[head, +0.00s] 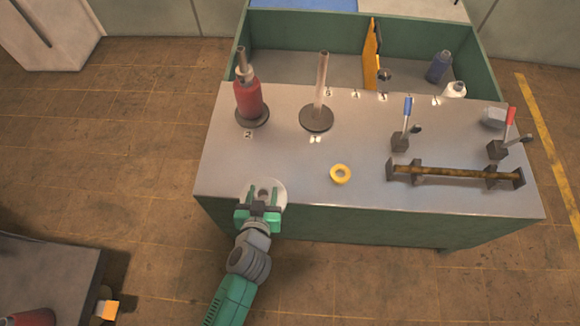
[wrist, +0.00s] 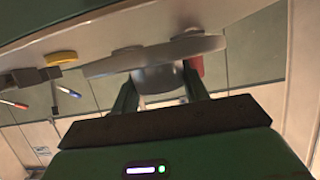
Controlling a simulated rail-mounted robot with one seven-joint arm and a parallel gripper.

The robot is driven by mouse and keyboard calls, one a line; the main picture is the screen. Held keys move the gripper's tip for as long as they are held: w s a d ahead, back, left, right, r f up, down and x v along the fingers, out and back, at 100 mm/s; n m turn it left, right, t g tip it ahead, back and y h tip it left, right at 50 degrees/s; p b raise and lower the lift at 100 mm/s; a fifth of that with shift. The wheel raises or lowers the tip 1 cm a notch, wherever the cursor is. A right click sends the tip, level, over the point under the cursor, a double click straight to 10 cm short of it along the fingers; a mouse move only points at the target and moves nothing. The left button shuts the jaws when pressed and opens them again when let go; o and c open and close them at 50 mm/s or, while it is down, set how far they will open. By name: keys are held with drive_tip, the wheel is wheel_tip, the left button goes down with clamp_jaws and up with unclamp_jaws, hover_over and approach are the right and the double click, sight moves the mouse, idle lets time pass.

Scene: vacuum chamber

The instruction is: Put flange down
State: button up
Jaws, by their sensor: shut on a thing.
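The flange (head: 269,187) is a pale grey disc with a hub and a central hole, at the front left edge of the grey worktable in the head view. My gripper (head: 262,205) is shut on the flange. In the wrist view my gripper's fingers (wrist: 160,92) stand on either side of the hub, and the flange (wrist: 155,54) shows as a wide disc just past them. I cannot tell whether the flange touches the tabletop.
The worktable (head: 300,180) carries a red cylinder (head: 250,98) on a post, a bare post (head: 321,85) on a round base, a yellow ring (head: 340,174), a brown bar (head: 455,175), and blue-handled (head: 407,108) and red-handled (head: 510,118) clamps. The table's front middle is mostly clear.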

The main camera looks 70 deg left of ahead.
drive_tip(key=b, duration=0.3)
hover_over(284, 172)
drive_tip(key=shift+w+a+f, duration=0.15)
drive_tip(key=shift+f, duration=0.4)
wheel_tip(284, 172, down, 4)
drive_tip(key=shift+r+b, duration=0.1)
drive_tip(key=shift+b, duration=1)
drive_tip(key=shift+r, duration=0.2)
drive_tip(key=shift+f, duration=0.15)
drive_tip(key=o, duration=0.9)
drive_tip(key=shift+f, duration=0.15)
drive_tip(key=shift+c, duration=0.2)
drive_tip(key=o, duration=0.4)
